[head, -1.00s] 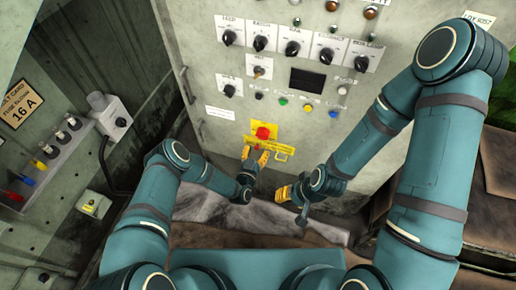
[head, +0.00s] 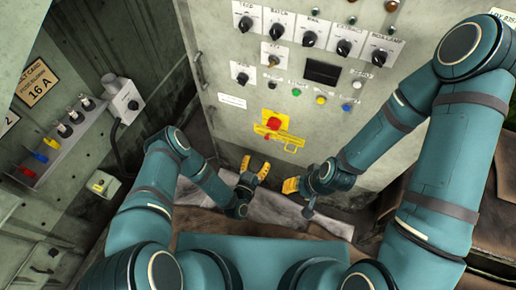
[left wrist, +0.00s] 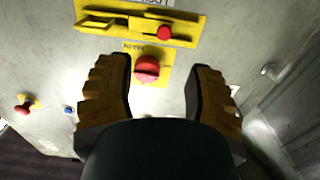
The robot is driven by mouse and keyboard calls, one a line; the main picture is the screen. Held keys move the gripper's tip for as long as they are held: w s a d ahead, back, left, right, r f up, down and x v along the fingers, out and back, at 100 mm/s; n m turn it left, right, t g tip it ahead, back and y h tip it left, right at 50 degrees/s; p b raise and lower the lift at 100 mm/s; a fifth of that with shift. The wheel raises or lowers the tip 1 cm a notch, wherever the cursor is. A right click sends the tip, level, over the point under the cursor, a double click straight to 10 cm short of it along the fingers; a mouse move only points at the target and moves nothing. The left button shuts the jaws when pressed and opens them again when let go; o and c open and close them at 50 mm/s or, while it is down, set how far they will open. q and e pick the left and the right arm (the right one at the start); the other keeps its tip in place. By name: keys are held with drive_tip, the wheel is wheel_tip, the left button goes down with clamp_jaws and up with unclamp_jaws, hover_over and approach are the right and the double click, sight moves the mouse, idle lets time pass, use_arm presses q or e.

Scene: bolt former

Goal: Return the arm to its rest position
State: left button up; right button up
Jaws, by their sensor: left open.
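My left gripper (head: 255,168) has yellow fingers and stands open and empty in front of the cabinet, below the red button (head: 274,124) on its yellow plate. In the left wrist view its two fingers (left wrist: 160,90) are spread apart, with the red button (left wrist: 146,69) seen between them and a yellow latch bar (left wrist: 140,27) with a small red knob beyond. My right gripper (head: 290,186) is to the right and lower, with yellow fingers near the cabinet; its opening is too small to judge.
The grey cabinet (head: 230,70) carries several black rotary knobs, a dark display (head: 323,72) and coloured buttons. A shelf with fuses (head: 60,140) and a switch box (head: 124,101) are on the left wall. A brown crate (head: 490,215) stands at the right.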

use_arm(q)
drive_tip(key=s+a+r+n+g, duration=0.2)
drive_tip(key=s+a+r+g, duration=0.1)
drive_tip(key=s+r+g, duration=0.4)
drive_tip(key=s+a+r+n+g+y, duration=0.1)
drive_tip(key=s+a+r+n+g, duration=0.2)
drive_tip(key=s+r+g, duration=0.4)
drive_tip(key=shift+s+a+g+y, duration=0.2)
drive_tip(key=shift+s+g+y, duration=0.1)
drive_tip(key=shift+s+g, duration=0.6)
drive_tip(key=shift+r, duration=0.1)
drive_tip(key=shift+c, duration=0.6)
